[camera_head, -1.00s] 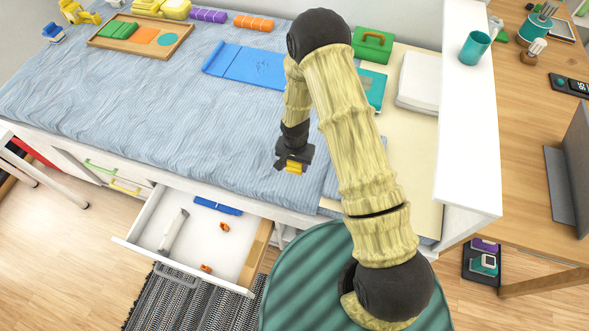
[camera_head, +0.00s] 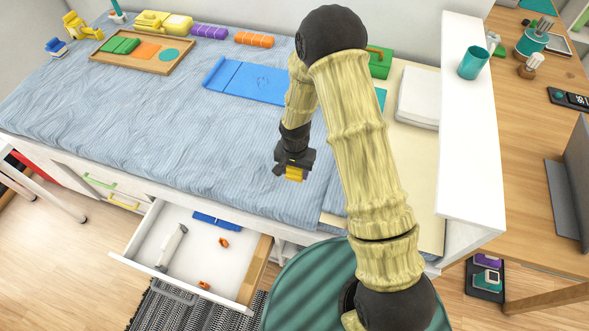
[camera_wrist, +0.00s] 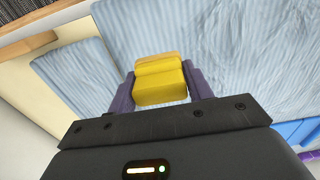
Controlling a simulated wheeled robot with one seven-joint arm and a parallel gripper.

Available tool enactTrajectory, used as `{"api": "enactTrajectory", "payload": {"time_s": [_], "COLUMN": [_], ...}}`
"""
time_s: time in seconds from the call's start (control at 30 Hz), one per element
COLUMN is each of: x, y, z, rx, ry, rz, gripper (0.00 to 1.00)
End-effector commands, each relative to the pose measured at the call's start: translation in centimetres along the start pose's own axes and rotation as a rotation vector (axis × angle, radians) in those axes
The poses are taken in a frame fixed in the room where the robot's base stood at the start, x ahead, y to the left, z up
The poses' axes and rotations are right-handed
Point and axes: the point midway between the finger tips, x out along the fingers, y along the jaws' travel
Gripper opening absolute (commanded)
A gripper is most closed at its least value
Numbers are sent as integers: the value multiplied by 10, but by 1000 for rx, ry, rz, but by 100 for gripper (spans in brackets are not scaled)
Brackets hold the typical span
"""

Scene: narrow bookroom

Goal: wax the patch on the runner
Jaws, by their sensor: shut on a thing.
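My gripper (camera_head: 291,172) is shut on a small yellow block (camera_wrist: 160,88), held over the front edge of the bed. In the wrist view the fingers (camera_wrist: 160,80) press on its two sides, and its far end is more orange. The open drawer (camera_head: 150,228) is below and to the left of the gripper. A light wooden strip (camera_head: 261,259) forms its right side and may be the runner. I cannot make out a patch on it. The block is apart from the strip.
In the drawer are a blue bar (camera_head: 217,221), a pale grey tool (camera_head: 172,245) and two small orange pieces (camera_head: 223,242). A blue folder (camera_head: 245,80) and wooden tray (camera_head: 150,62) lie on the bed. A white ledge (camera_head: 468,130) stands right.

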Motion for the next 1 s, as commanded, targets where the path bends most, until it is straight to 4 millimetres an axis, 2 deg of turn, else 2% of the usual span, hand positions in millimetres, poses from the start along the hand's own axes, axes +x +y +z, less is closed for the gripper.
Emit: {"api": "enactTrajectory", "payload": {"time_s": [0.33,0.47,0.57,0.8,0.9,1.0], "x": [0,2,6,18,21,22], "y": [0,9,27,94,112,119], "z": [0,-7,-19,-54,-62,-65], "rx": [0,-20,-68,-257,-318,-348], "ry": [0,0,0,-1,0,1], "rz": [0,0,1,1,0,-1], "gripper": [32,32,32,32,32,32]}}
